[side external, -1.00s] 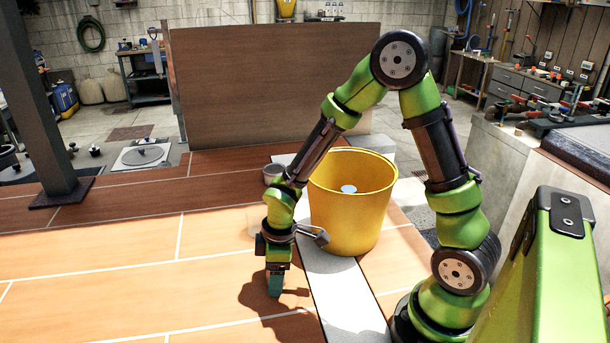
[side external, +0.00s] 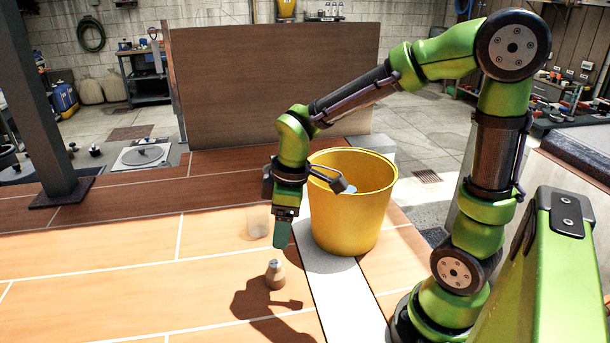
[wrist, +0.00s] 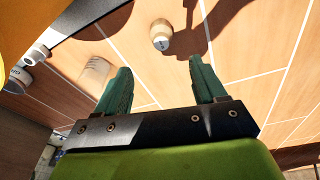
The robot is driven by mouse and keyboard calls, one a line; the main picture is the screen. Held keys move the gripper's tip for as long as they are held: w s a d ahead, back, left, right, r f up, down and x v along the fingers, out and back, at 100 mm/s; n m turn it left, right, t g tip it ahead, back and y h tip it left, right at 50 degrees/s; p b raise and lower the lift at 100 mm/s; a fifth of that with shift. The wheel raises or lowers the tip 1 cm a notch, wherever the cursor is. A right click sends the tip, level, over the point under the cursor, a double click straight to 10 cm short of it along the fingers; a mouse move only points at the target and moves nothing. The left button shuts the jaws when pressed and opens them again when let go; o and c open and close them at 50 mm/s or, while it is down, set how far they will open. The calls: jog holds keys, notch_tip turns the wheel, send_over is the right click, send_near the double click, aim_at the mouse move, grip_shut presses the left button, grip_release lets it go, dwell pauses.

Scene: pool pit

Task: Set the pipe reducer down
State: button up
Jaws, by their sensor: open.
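The pipe reducer (side external: 274,274), a small pale tapered piece, stands upright on the tan wooden floor, narrow end up. It also shows in the wrist view (wrist: 161,42), beyond the fingertips. My gripper (side external: 282,243) is above the reducer, clear of it. In the wrist view its two green fingers (wrist: 160,72) are apart with nothing between them.
A translucent cylinder (side external: 257,222) stands behind the reducer.

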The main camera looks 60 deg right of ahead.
jog(key=s+r+m+t+y, duration=0.1)
jog(key=s+r+m+t, duration=0.4)
jog(key=s+r+m, duration=0.3)
notch_tip(320, 180, up, 2)
jog(key=m, duration=0.2)
jog(key=shift+s+m+t, duration=0.3)
jog(key=shift+s, duration=0.05)
